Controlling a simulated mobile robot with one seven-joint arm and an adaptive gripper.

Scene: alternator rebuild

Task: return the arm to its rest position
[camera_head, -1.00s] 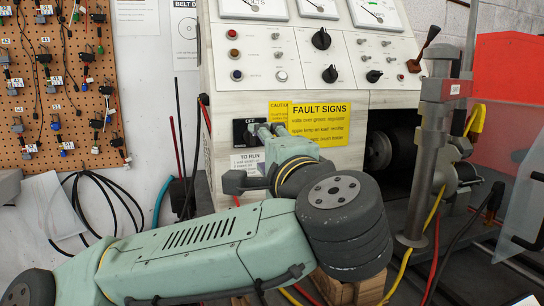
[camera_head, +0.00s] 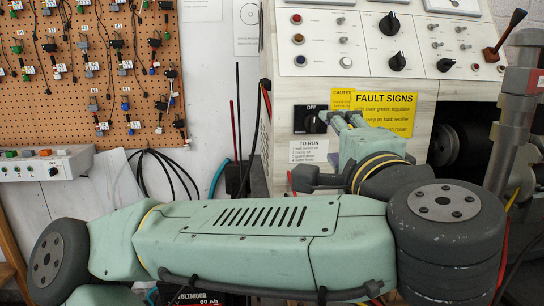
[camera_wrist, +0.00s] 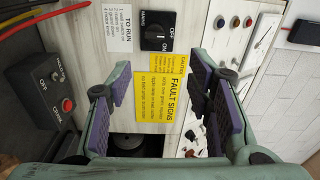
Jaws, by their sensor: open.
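My gripper (camera_head: 338,118) is at the front of the test bench panel, just right of the black OFF switch (camera_head: 311,119) in the head view. In the wrist view its two purple-padded fingers (camera_wrist: 155,90) stand wide apart with nothing between them. The yellow FAULT SIGNS label (camera_wrist: 172,108) shows beyond the gap, and the rotary switch (camera_wrist: 157,30) is above it. My arm is stretched across the lower part of the head view, bent at the dark round joint on the right. Whether the fingertips touch the panel is unclear.
The bench panel (camera_head: 350,62) has knobs and lamps. A pegboard (camera_head: 85,85) with hanging leads is at left, above a small grey box (camera_head: 45,166). A grey post (camera_head: 512,125) stands at right. A grey control box with a red button (camera_wrist: 58,100) is left in the wrist view.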

